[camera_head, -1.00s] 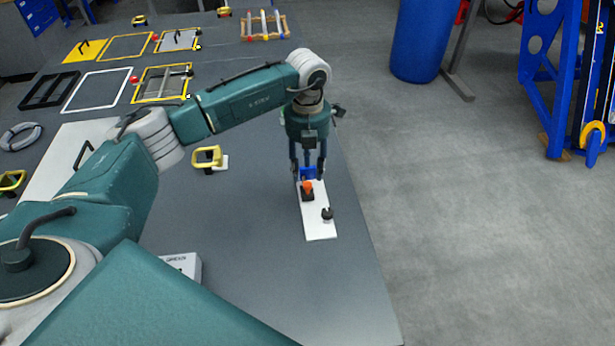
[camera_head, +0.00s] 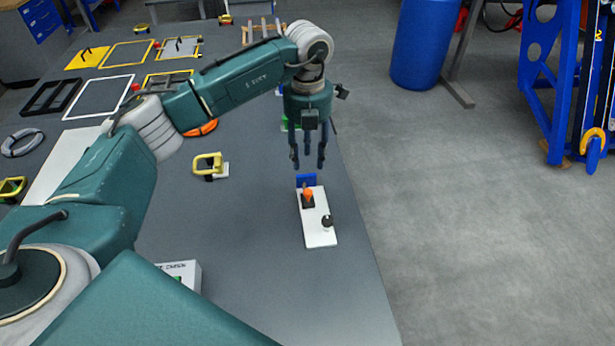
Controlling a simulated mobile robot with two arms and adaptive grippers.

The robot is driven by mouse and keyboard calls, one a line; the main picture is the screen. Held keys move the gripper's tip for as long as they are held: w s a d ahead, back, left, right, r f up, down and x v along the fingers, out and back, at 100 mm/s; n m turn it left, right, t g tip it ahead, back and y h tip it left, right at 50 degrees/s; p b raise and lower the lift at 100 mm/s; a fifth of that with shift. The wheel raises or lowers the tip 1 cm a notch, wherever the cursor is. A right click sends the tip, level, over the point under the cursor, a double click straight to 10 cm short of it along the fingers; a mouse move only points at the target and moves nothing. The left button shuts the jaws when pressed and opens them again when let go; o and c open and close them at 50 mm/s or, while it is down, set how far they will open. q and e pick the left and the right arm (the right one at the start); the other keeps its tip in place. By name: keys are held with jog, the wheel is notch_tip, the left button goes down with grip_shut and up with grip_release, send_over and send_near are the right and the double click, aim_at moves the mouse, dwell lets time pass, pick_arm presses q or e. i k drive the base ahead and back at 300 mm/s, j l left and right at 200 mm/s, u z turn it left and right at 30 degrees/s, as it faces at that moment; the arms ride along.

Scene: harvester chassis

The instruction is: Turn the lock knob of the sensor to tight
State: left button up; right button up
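The white plate (camera_head: 319,235) lies on the grey table near its right edge. On it are a blue block (camera_head: 307,180) at the far end, an orange-topped part on a dark base (camera_head: 308,199) in the middle, and a black knob (camera_head: 327,221) near the close end. Which of these is the lock knob is too small to tell. My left gripper (camera_head: 308,165) hangs above and just behind the plate, pointing down. Its fingers are apart with nothing visible between them. My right gripper is not in view.
A yellow handled part (camera_head: 208,165) stands on the table left of the plate. A white box (camera_head: 182,272) is at the near left. The floor is right of the table edge, with a blue barrel (camera_head: 421,45) behind. The table in front of the plate is clear.

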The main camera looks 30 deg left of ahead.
aim_at(328, 220)
jog(key=k+l, duration=0.5)
jog(key=k, duration=0.2)
jog(key=k+l, duration=0.5)
jog(key=k, duration=0.15)
